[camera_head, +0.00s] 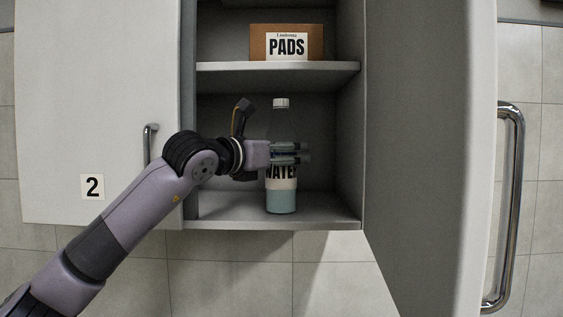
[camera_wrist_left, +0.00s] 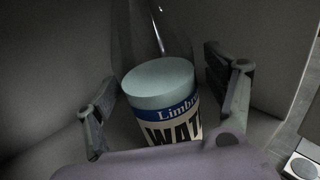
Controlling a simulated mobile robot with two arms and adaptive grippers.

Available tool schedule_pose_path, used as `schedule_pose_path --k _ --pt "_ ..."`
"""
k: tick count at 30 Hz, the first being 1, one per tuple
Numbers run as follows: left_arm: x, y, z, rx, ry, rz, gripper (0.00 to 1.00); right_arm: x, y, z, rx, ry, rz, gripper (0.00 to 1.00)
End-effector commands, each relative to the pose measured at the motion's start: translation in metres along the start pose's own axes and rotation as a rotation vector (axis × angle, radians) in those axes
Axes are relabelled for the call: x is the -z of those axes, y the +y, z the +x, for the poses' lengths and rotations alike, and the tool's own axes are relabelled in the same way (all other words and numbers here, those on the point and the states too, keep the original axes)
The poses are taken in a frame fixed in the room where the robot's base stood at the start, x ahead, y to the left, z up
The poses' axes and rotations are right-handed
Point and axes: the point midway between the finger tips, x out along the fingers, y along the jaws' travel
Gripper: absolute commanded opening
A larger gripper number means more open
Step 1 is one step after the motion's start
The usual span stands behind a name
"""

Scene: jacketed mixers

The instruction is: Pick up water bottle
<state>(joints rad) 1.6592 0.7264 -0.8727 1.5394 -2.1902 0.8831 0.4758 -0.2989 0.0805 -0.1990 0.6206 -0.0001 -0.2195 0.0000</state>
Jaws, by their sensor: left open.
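The water bottle (camera_head: 281,200) stands upright on the lower shelf of an open cabinet. It is clear with a white cap, a label reading WATER and pale blue liquid at the bottom. My left gripper (camera_head: 298,152) reaches in from the left and covers part of the bottle's middle in the head view. In the left wrist view the bottle (camera_wrist_left: 160,85) lies between the two spread fingers of the left gripper (camera_wrist_left: 168,100). The fingers look open, with gaps on both sides of the bottle. My right gripper is not in view.
A brown box labelled PADS (camera_head: 257,42) sits on the upper shelf (camera_head: 230,68). The lower shelf (camera_head: 330,219) is otherwise clear. A closed door marked 2 (camera_head: 60,130) is at left. The open door (camera_head: 435,150) with a long metal handle (camera_head: 515,200) stands at right.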

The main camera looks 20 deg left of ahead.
Motion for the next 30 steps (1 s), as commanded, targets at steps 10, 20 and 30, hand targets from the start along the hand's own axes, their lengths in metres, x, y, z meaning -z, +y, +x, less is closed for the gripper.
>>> schedule_pose_path --k 10,20,30 --pt "0.0000 0.0000 -0.0005 0.000 0.000 0.000 0.59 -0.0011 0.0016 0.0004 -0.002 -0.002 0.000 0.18" --pt "-0.0002 0.0001 -0.0007 0.000 0.000 0.000 0.37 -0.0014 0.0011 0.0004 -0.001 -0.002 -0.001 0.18" --pt "-0.0005 0.0002 -0.0008 0.000 -0.001 0.000 0.14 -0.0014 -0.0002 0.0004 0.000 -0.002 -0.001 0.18"
